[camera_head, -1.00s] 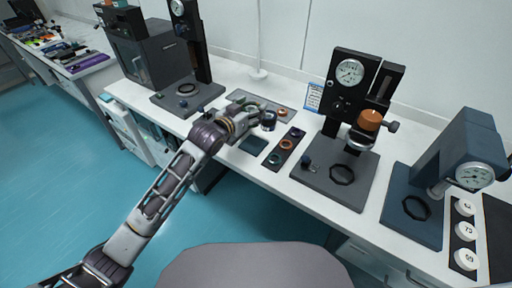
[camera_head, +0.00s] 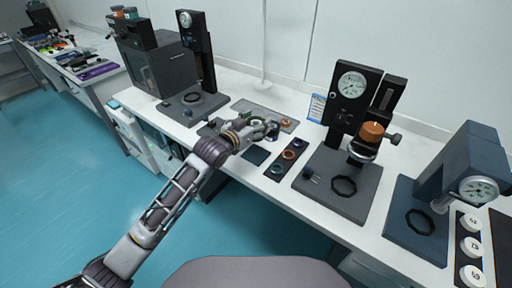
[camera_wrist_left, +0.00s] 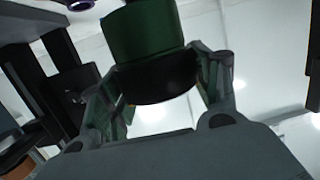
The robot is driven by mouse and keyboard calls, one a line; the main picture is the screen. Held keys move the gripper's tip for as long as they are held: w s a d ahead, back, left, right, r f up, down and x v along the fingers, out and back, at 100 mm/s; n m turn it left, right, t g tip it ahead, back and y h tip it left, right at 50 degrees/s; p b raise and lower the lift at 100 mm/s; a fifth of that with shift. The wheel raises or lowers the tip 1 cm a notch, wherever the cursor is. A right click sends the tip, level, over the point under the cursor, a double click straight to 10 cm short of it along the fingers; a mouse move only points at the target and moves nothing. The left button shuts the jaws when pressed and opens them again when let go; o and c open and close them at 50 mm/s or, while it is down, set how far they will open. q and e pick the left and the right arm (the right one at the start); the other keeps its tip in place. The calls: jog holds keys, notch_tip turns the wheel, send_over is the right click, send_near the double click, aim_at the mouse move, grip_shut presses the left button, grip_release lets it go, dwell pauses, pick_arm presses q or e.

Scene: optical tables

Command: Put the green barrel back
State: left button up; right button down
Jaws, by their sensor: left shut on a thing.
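The green barrel (camera_wrist_left: 145,35) fills the upper middle of the left wrist view, with a black band around its lower end. My left gripper (camera_wrist_left: 158,78) is shut on it, one finger on each side. In the head view, my left gripper (camera_head: 262,129) is over the table beside the grey tray (camera_head: 243,104). A small dark cylinder (camera_head: 273,132) shows at its fingertips; the barrel's green side is hard to make out there. My right gripper is out of view.
A black strip (camera_head: 283,162) carries teal, orange and blue rings. A dark square pad (camera_head: 256,155) lies beside it. A gauge stand (camera_head: 320,200) with an orange-topped part and a blue press (camera_head: 400,235) stand right. Another gauge stand (camera_head: 178,112) stands left.

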pick_arm(q)
notch_tip(320, 180, down, 4)
jog(key=shift+r, duration=0.15)
jog(key=shift+f, duration=0.7)
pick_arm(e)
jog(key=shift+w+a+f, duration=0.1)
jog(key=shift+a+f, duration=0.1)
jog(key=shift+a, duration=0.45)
pick_arm(q)
jog(key=shift+f, duration=0.1)
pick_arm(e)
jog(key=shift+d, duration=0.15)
pick_arm(q)
notch_tip(320, 180, down, 2)
jog(key=shift+f, duration=0.85)
jog(key=o, duration=1.2)
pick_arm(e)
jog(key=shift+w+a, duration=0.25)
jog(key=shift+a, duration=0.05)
